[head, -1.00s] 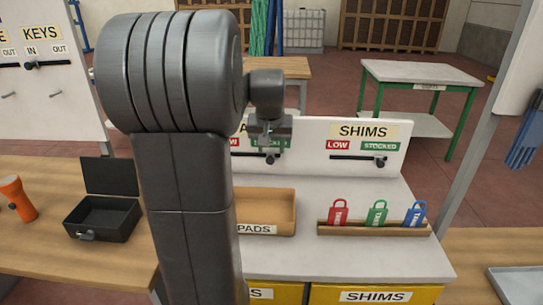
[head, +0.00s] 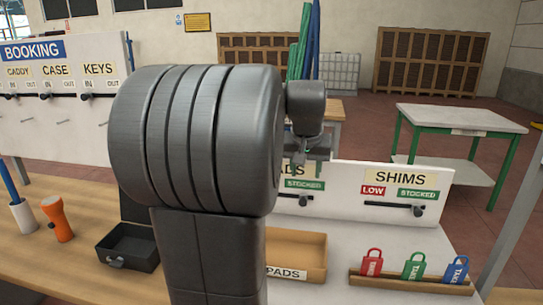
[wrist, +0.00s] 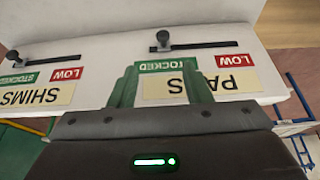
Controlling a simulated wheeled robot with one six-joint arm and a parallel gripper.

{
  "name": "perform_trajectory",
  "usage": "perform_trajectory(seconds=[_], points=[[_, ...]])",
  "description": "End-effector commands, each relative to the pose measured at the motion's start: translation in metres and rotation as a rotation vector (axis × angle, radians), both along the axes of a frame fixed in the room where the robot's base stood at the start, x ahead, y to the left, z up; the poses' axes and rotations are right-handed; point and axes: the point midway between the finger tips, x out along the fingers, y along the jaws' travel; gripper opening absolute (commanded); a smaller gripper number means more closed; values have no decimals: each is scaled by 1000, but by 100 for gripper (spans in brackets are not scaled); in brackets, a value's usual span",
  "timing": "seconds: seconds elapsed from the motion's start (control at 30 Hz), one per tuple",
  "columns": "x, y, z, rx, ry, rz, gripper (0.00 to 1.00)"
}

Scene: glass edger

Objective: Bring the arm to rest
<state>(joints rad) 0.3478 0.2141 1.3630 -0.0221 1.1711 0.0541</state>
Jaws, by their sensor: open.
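My dark grey arm fills the middle of the head view, upright, with its large rounded joint in front of the bench. My gripper (head: 299,160) hangs at the end of the arm, in front of the PADS sign. In the wrist view, its two greenish fingers (wrist: 161,84) stand apart with nothing between them, against the white PADS and SHIMS board (wrist: 110,60). The gripper is open and empty. Part of the PADS sign is hidden behind it in the head view.
A wooden PADS tray (head: 297,256) and a rack with red, green and blue tags (head: 410,282) stand below the board. An open black box (head: 128,247) and an orange torch (head: 57,219) are on the left bench. A green-legged table (head: 460,120) stands behind.

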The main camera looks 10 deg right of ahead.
Motion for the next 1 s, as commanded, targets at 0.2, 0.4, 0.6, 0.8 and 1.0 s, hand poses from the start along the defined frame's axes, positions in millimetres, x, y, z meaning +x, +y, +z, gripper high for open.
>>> perform_trajectory(seconds=[0.2, 0.4, 0.6, 0.8, 1.0], points=[[11, -5, -32, 2, 6, 0, 44], [26, -10, -69, 3, 5, 0, 44], [39, -15, -103, 3, 4, 0, 44], [48, -18, -125, 3, 2, 2, 44], [52, -9, -123, 1, 1, 3, 44]])
